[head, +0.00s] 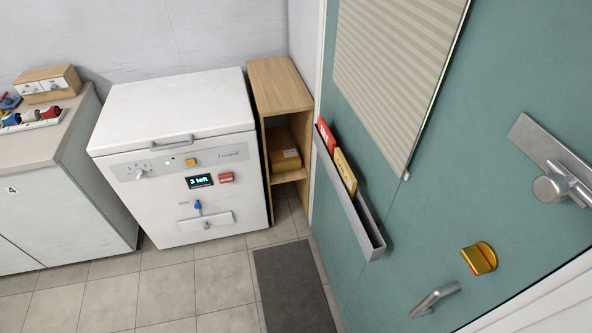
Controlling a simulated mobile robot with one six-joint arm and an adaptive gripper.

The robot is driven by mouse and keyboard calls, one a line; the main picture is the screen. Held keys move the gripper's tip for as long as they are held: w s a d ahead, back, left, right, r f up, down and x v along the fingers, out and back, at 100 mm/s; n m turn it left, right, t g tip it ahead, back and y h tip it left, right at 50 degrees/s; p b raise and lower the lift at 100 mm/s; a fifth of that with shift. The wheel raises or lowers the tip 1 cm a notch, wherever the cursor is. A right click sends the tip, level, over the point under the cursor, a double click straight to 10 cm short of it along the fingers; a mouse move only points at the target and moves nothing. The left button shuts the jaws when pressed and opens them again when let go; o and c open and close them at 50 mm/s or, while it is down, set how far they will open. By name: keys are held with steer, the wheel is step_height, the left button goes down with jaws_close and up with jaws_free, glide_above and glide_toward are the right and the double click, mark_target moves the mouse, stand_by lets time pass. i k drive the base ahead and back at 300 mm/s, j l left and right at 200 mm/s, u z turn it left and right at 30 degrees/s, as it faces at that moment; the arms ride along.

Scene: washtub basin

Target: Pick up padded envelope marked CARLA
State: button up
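A tan padded envelope (345,171) stands in a grey metal rack (362,222) fixed to the teal door. A red item (326,136) stands behind it at the rack's far end. Both stick up above the rack's rim, and their lower parts are hidden by it. Any name on the tan envelope is too small to read, so I cannot tell whether it is the one marked CARLA. My gripper does not show in the head view.
A white chest appliance (180,110) with a display reading "3 left" stands by the wall. A wooden shelf (280,84) holding a brown box (283,150) stands between it and the door. A dark mat (290,288) lies on the tiled floor.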

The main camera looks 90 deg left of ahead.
mark_target(350, 183)
steer(key=u, duration=2.7)
steer(key=i+l+u, duration=0.2)
steer(key=i, duration=0.35)
steer(key=i+u, duration=0.2)
steer(key=i, duration=0.3)
